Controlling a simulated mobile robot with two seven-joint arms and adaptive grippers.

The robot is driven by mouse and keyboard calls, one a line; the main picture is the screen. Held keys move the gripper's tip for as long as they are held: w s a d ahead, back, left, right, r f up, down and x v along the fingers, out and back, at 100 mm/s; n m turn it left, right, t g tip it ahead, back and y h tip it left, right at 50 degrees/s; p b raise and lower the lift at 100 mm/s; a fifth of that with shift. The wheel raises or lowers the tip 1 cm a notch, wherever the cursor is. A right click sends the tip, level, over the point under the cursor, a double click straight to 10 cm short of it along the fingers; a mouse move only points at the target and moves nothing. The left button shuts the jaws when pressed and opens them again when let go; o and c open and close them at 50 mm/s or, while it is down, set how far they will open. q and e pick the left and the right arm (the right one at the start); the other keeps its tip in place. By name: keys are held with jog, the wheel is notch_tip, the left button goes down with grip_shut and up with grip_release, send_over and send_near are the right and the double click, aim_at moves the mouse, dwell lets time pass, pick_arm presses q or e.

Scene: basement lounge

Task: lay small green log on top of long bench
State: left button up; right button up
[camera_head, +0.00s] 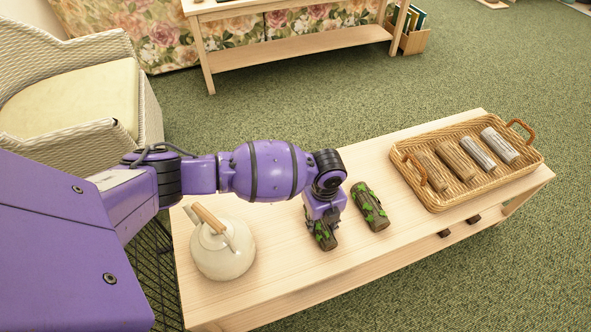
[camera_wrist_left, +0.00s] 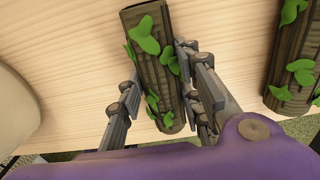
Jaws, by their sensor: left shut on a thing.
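My left gripper (camera_head: 323,218) is shut on a brown log with green leaves (camera_head: 326,240), which fits the small green log. The gripper hides the log's upper part in the head view. In the left wrist view the log (camera_wrist_left: 158,65) lies lengthwise between the fingers (camera_wrist_left: 160,85). The log is over a long, low pale wooden surface (camera_head: 285,265), probably the long bench. I cannot tell if it touches the wood. A second leafy log (camera_head: 370,207) lies just right of the gripper, apart from it. My right gripper is not in view.
A cream kettle (camera_head: 222,252) stands left of the gripper. A wicker tray (camera_head: 438,206) with several brown and grey logs fills the right end. Bare wood lies in front of and behind the gripper. A wicker chair (camera_head: 75,95) and another wooden table (camera_head: 300,50) stand behind.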

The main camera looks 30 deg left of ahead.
aim_at(321, 221)
pick_arm(q)
jog(key=shift+w, duration=0.1)
jog(key=o, duration=1)
jog(key=shift+o, duration=1.1)
notch_tip(321, 221, up, 12)
jog(key=p, duration=0.4)
jog(key=shift+r, duration=0.2)
